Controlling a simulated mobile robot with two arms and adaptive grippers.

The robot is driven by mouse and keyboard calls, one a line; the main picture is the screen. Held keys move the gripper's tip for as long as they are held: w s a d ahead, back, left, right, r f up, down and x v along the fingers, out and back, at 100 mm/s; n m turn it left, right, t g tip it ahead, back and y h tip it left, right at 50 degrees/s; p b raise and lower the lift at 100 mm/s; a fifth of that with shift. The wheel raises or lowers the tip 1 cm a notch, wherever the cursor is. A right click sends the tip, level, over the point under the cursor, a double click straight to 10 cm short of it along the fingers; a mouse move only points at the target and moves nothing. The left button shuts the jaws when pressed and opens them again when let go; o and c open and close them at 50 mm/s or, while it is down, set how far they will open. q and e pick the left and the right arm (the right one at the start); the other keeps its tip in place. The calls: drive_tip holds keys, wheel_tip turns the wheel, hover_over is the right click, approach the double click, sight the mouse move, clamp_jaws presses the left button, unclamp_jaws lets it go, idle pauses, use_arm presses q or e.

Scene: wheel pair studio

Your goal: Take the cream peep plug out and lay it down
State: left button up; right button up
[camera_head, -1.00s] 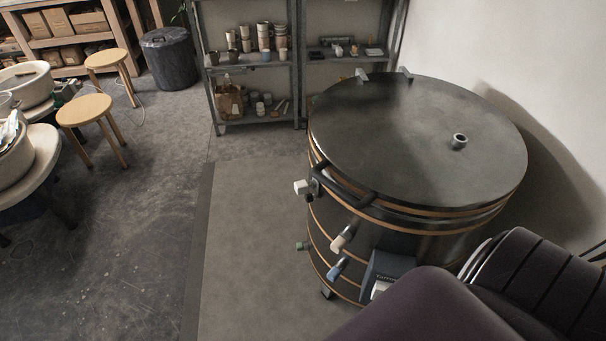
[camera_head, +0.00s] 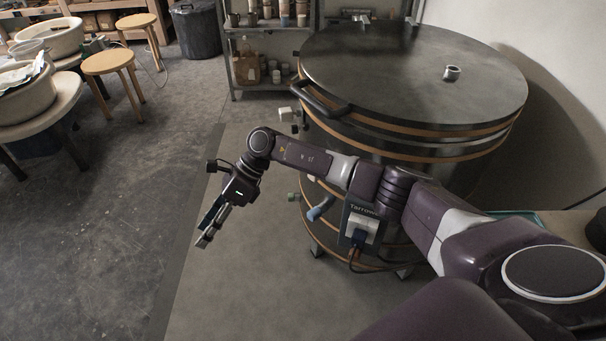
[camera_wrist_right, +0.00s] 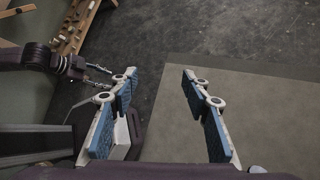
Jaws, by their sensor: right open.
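The kiln is a dark round drum with orange bands and a flat lid (camera_head: 400,75). A blue plug (camera_head: 320,210) and a green plug (camera_head: 293,197) stick out of its side. My right gripper (camera_head: 207,232) hangs over the floor left of the kiln, pointing down, apart from the plugs. In the right wrist view it (camera_wrist_right: 158,108) is open and empty, its blue pads wide apart. My left gripper (camera_wrist_right: 104,78) seems to show small at the left of that view; its opening is unclear.
Stools (camera_head: 108,62) and a shelf (camera_head: 262,60) stand farther back. The floor left of the kiln is clear.

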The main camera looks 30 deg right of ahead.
drive_tip(key=w+d+r+n+t+h+b, duration=0.1)
drive_tip(key=d+r+n+h+b, duration=0.45)
drive_tip(key=d, duration=0.95)
drive_tip(key=w+d+r+n+h+b, duration=0.1)
drive_tip(key=d+r+n+h, duration=0.1)
drive_tip(key=d+h, duration=0.9)
drive_tip(key=d+f+y, duration=0.1)
drive_tip(key=d+f, duration=0.3)
drive_tip(key=d+f+y+b, duration=0.1)
drive_tip(key=f, duration=0.2)
drive_tip(key=shift+w+d+y, duration=0.35)
drive_tip(key=shift+w+d, duration=0.05)
use_arm(q)
wheel_tip(320, 180, up, 10)
drive_tip(key=w+t, duration=0.1)
drive_tip(key=w, duration=0.1)
drive_tip(key=shift+f, duration=0.2)
drive_tip(key=shift+d, duration=0.1)
use_arm(e)
clamp_jaws()
